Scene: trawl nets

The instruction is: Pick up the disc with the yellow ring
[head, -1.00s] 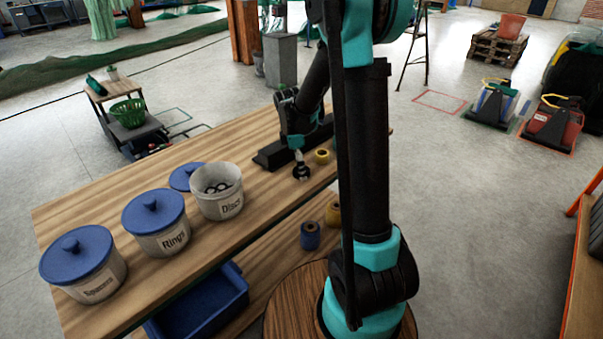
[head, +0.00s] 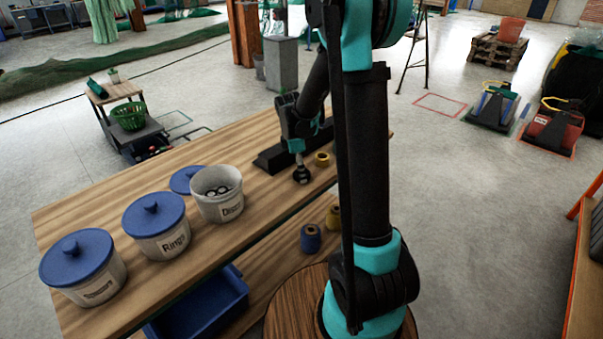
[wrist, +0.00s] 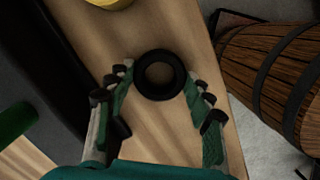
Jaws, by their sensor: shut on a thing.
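My gripper (wrist: 159,80) is shut on a black round disc (wrist: 160,75) with a hole in its middle, low over the wooden table. The fingertips press on its left and right sides in the wrist view. In the head view my gripper (head: 301,169) and the dark disc (head: 302,177) are small at the table's right part. No yellow ring shows on this disc. A yellow round piece (head: 322,159) stands on the table just beyond it, and its edge also shows at the top of the wrist view (wrist: 108,3).
An open white pot labelled Discs (head: 218,205) holds several dark rings. Its blue lid (head: 187,180) lies behind. Two lidded pots (head: 158,238) (head: 92,285) stand left. A long black block (head: 270,160) lies behind my gripper. Blue (head: 311,240) and yellow (head: 333,217) spools sit lower down.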

